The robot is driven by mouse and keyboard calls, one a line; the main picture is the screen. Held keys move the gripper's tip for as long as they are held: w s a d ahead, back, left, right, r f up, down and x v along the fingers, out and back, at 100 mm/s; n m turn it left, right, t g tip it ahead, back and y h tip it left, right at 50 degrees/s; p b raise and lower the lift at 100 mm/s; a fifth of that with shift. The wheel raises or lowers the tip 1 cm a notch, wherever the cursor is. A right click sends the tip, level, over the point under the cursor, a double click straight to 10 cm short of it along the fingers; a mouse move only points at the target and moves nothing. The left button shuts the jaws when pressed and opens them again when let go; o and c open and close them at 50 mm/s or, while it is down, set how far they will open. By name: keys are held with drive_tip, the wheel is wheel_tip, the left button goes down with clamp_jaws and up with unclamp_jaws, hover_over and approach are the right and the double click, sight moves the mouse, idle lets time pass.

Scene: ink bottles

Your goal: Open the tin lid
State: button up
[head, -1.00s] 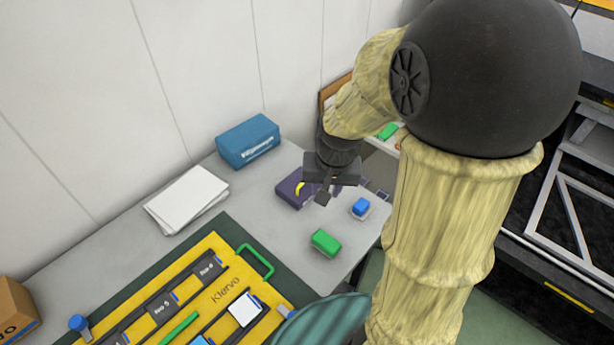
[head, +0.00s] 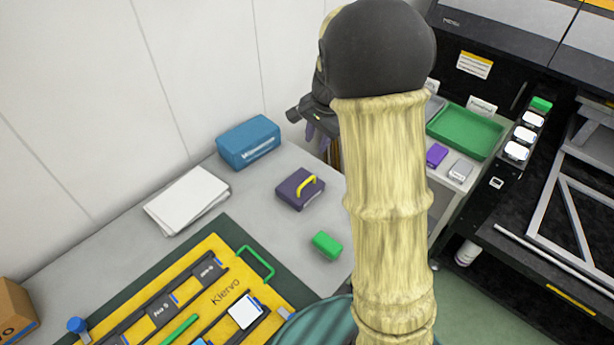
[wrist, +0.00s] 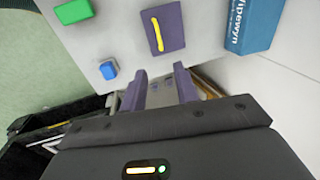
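The tin (head: 300,188) is a dark purple box with a yellow handle (head: 307,185) arched over its top. It sits on the grey table, and its lid looks flat and shut. In the wrist view the tin (wrist: 170,38) is seen from above, ahead of my fingers and clear of them. My gripper (wrist: 160,80) is open, with two purple fingers apart and nothing between them.
A green block (head: 327,245) lies nearer on the table; a small blue block (wrist: 108,69) shows in the wrist view. A blue box (head: 248,142) and white papers (head: 188,200) are by the wall. A yellow board (head: 225,290) fills the front. A green tray (head: 466,131) stands at right.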

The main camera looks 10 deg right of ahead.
sight(306, 182)
drive_tip(key=f, duration=0.5)
drive_tip(key=w+a+f, duration=0.1)
drive_tip(key=f, duration=0.5)
drive_tip(key=w+f, duration=0.1)
drive_tip(key=f, duration=0.4)
drive_tip(key=shift+w+a+f+p, duration=0.25)
drive_tip(key=shift+a+f+p, duration=0.1)
drive_tip(key=shift+p, duration=0.05)
drive_tip(key=shift+c, duration=0.2)
clamp_jaws()
